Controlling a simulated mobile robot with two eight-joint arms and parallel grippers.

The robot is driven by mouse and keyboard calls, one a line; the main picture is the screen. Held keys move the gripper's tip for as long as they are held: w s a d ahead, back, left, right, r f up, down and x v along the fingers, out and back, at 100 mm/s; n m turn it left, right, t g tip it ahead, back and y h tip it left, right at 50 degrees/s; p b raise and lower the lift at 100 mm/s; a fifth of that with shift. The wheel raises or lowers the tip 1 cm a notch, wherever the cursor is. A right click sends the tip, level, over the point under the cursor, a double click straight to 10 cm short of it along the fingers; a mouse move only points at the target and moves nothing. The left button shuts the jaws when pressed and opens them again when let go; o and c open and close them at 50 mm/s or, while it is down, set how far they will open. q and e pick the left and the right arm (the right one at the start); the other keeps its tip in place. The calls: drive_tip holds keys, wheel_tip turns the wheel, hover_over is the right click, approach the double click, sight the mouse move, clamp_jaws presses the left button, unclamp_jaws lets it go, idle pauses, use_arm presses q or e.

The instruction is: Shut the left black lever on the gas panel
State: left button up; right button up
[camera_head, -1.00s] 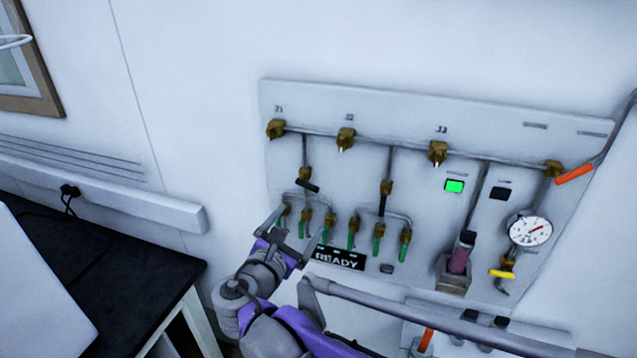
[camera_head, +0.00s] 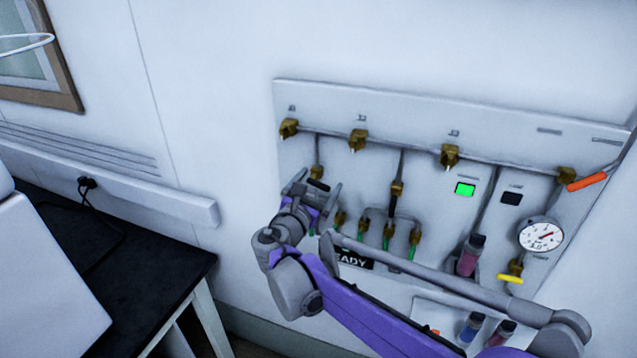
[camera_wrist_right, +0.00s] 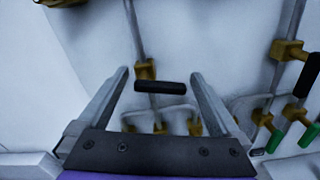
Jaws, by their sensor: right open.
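The left black lever (camera_head: 320,186) is on the gas panel (camera_head: 500,150), under a brass valve body, partly hidden by my gripper in the head view. In the right wrist view the lever (camera_wrist_right: 160,87) lies crosswise to its vertical pipe. My right gripper (camera_head: 318,187) is open. In the wrist view its fingertips (camera_wrist_right: 159,74) stand to either side of the lever, with a gap at each end; I cannot tell whether they are level with it in depth. My left gripper is not in view.
A second black lever (camera_head: 396,189) points along its pipe to the right; it also shows in the wrist view (camera_wrist_right: 307,75). Several green-handled taps (camera_head: 389,240) sit below. A gauge (camera_head: 541,234) and orange lever (camera_head: 587,182) are at right. A black bench (camera_head: 130,270) stands left.

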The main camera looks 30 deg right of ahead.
drive_tip(key=shift+c, duration=0.3)
drive_tip(key=c, duration=1.3)
drive_tip(key=shift+o, duration=0.2)
drive_tip(key=shift+r+n+b, duration=0.1)
drive_tip(key=shift+n+b, duration=0.25)
drive_tip(key=shift+n, duration=0.85)
drive_tip(key=shift+r+n, duration=0.2)
drive_tip(key=shift+n, duration=0.3)
drive_tip(key=o, duration=1.3)
